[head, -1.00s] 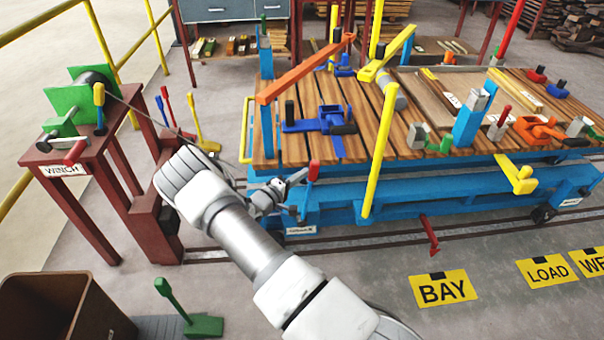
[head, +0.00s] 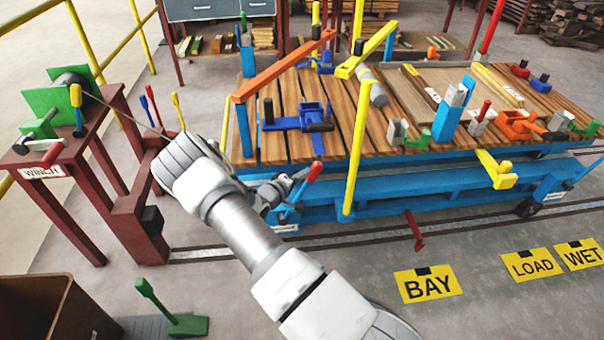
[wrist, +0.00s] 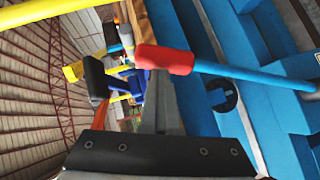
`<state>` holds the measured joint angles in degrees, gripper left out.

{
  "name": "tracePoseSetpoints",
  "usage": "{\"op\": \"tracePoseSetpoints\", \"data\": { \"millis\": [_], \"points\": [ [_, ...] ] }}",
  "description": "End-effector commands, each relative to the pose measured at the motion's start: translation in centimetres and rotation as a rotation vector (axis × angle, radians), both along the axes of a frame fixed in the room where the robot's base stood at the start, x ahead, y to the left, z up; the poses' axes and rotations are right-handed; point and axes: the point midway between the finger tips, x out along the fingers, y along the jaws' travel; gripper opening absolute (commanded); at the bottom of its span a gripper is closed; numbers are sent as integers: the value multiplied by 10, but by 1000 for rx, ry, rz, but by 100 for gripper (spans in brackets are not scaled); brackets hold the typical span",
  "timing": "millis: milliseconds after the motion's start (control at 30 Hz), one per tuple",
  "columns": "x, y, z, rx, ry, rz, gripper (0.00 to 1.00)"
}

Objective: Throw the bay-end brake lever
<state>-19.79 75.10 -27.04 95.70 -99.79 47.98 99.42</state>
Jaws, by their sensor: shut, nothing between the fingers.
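The bay-end brake lever (head: 316,170) has a red grip and a blue shaft. It stands at the near left end of the blue cart (head: 330,205) and leans to the right in the head view. In the wrist view the red grip of the lever (wrist: 165,59) is close ahead of my gripper, with its shaft running off to the right. My gripper (head: 284,184) is shut and empty, close beside the lever's shaft. I cannot tell whether they touch. The lever's foot is partly hidden behind my gripper.
A red winch stand (head: 75,150) is left of my arm. A brown bin (head: 50,312) and a green pedal (head: 185,324) are at the lower left. A yellow post (head: 356,140) rises at the cart's near side. Open floor with a BAY sign (head: 428,285) lies in front.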

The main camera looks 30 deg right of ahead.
Motion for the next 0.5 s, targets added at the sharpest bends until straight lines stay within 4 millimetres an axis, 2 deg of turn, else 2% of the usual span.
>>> {"op": "tracePoseSetpoints", "data": {
  "millis": [33, 500],
  "points": [
    [-4, -8, -1, -4, 4, -11, 0],
    [-8, -14, -3, -9, 9, -19, 0]
  ]
}}
